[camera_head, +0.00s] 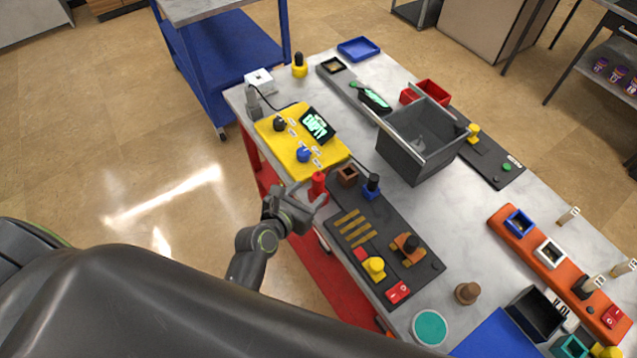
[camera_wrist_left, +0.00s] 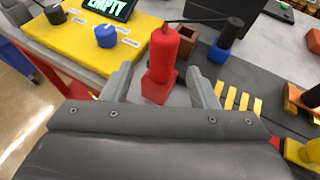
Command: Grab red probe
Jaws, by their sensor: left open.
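The red probe (camera_head: 318,186) stands upright at the near left edge of the table, just below the yellow panel. In the left wrist view the red probe (camera_wrist_left: 162,50) rises from a red square base (camera_wrist_left: 157,86). My left gripper (camera_head: 307,199) is open at the probe. In the left wrist view its two fingers (camera_wrist_left: 160,90) stand on either side of the probe's base, with a gap visible on both sides. My right gripper is not in view.
A yellow panel (camera_head: 275,134) with knobs and a lit display (camera_head: 317,125) lies behind the probe. A grey bin (camera_head: 412,145) stands farther right.

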